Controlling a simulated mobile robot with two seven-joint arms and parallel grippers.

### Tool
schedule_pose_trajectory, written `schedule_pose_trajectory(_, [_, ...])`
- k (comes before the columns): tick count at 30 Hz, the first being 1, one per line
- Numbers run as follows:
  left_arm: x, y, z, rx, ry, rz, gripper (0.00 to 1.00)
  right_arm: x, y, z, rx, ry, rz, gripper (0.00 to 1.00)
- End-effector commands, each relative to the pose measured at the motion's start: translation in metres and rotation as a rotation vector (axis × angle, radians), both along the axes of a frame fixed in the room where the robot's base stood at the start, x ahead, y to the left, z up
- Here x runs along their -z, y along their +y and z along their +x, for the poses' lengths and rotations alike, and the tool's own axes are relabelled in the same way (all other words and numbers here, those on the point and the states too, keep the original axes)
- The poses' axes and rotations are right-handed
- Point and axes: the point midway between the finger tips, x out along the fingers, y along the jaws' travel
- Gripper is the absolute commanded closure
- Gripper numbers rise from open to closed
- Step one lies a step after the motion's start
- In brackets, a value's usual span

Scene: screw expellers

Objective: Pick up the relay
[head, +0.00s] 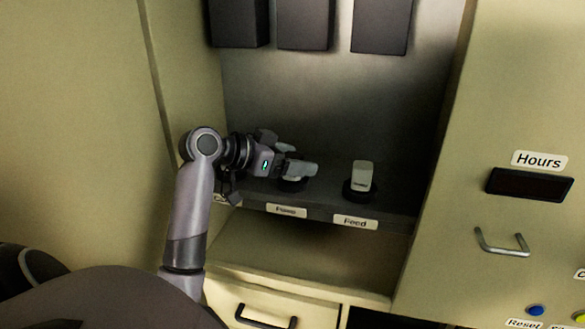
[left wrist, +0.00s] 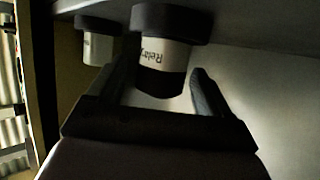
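The relay (left wrist: 165,54) is a pale block with "Relay" printed on it. In the left wrist view it appears upside down, joined to a round black base, with a dark end towards me. My left gripper (left wrist: 168,85) is open, with one finger on each side of the relay. A gap shows on the right finger's side; I cannot tell whether the left finger touches. My right gripper is not in view.
A second pale block (head: 361,177) stands on a black base above the "Feed" label (head: 355,222). Dark boxes (head: 305,22) hang above the recess. A panel with an "Hours" display (head: 529,185) and a handle (head: 502,243) is at right. A drawer handle (head: 265,318) is below.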

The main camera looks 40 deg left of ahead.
Motion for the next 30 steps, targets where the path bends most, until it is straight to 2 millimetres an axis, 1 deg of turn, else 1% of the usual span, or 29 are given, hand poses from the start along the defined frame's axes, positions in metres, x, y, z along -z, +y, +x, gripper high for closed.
schedule_pose_trajectory(1, [0.0,0.0,0.0,0.0,0.0,0.0,0.36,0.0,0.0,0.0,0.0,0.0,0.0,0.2])
schedule_pose_trajectory(2, [0.0,0.0,0.0,0.0,0.0,0.0,0.46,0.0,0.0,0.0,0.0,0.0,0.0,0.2])
schedule_pose_trajectory(3, [0.0,0.0,0.0,0.0,0.0,0.0,0.59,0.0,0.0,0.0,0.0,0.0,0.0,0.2])
schedule_pose_trajectory(5, [0.0,0.0,0.0,0.0,0.001,0.0,0.77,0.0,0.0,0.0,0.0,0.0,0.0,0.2])
schedule_pose_trajectory(14, [-0.001,0.0,0.0,0.0,0.0,0.001,0.78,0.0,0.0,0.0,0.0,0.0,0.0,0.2])
schedule_pose_trajectory(17, [-0.005,0.0,0.0,0.001,-0.001,0.001,0.78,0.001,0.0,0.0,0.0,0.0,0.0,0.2])
schedule_pose_trajectory(20, [-0.013,0.001,0.0,0.0,-0.002,0.003,0.78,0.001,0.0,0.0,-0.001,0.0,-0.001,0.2])
schedule_pose_trajectory(23, [-0.027,0.001,0.0,0.0,-0.005,0.006,0.78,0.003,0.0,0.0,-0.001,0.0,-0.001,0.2])
schedule_pose_trajectory(26, [-0.05,0.001,0.0,0.0,-0.007,0.006,0.78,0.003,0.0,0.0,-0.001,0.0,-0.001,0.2])
schedule_pose_trajectory(30, [-0.089,0.001,-0.001,-0.002,-0.007,0.008,0.78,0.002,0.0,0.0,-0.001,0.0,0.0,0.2])
